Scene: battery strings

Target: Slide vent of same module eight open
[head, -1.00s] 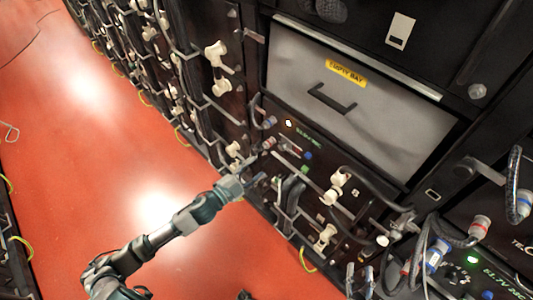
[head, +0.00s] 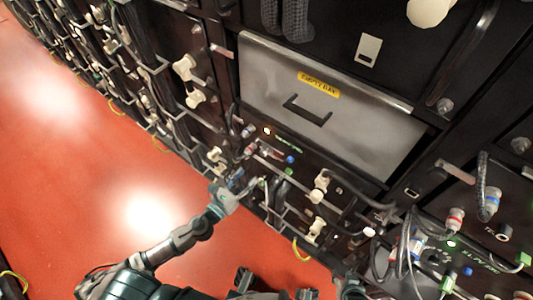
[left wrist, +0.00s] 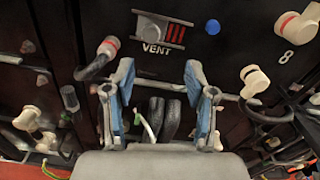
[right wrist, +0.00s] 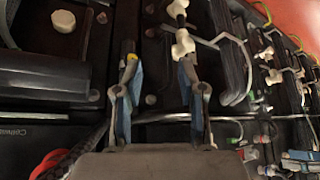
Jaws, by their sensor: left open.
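The vent slider (left wrist: 160,30) shows at the top of the left wrist view, above the word VENT. It has a grey slide at its left and red stripes visible at its right. A figure 8 (left wrist: 287,55) is printed on the panel to the right. My left gripper (left wrist: 157,76) is open and empty, its two blue-padded fingers apart below the slider and not visibly touching it. In the head view, the left gripper (head: 243,184) is close to the lower rack front. My right gripper (right wrist: 160,68) is open in the right wrist view, with a white connector (right wrist: 182,44) near its right finger.
Red-ringed white plugs (left wrist: 108,46) and black cables flank the slider. A blue button (left wrist: 213,27) sits at its right. Thick black cables (left wrist: 170,118) hang behind the left fingers. A grey empty bay (head: 335,110) lies above. Red floor (head: 90,150) is open at left.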

